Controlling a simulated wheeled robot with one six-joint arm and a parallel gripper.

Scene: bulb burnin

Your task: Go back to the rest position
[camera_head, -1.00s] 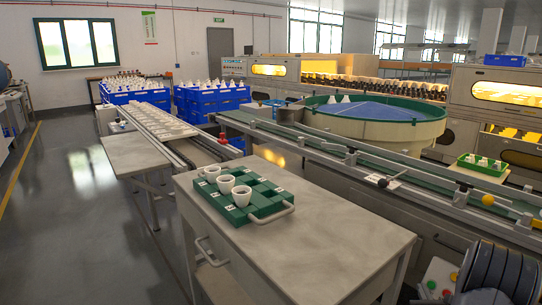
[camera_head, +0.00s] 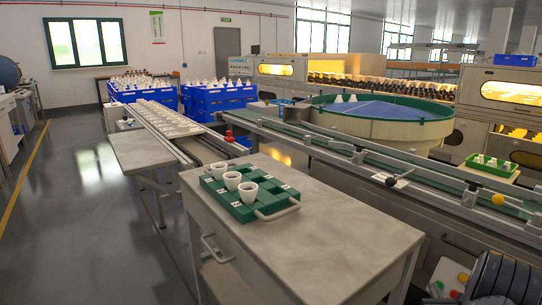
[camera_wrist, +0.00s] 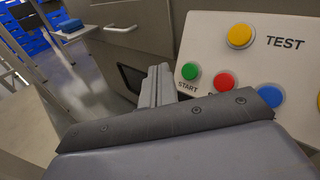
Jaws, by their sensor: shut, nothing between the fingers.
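My gripper (camera_wrist: 156,86) shows in the wrist view as narrow grey fingers, shut with nothing between them. It is just left of a pale control panel (camera_wrist: 215,52). The panel has a yellow button by the word TEST (camera_wrist: 239,36), a green button by START (camera_wrist: 190,71), a red button (camera_wrist: 224,82) and a blue button (camera_wrist: 271,96). No contact with the panel can be made out. In the head view, part of my dark ribbed arm is at the lower right corner and the gripper is out of sight.
A grey bench (camera_head: 318,233) carries a green tray (camera_head: 230,207) with three white cups. A conveyor (camera_head: 385,174) runs behind it, with a round green-rimmed table (camera_head: 384,125) beyond. Blue crates (camera_head: 215,100) stand at the back. The floor at left (camera_head: 85,225) is clear.

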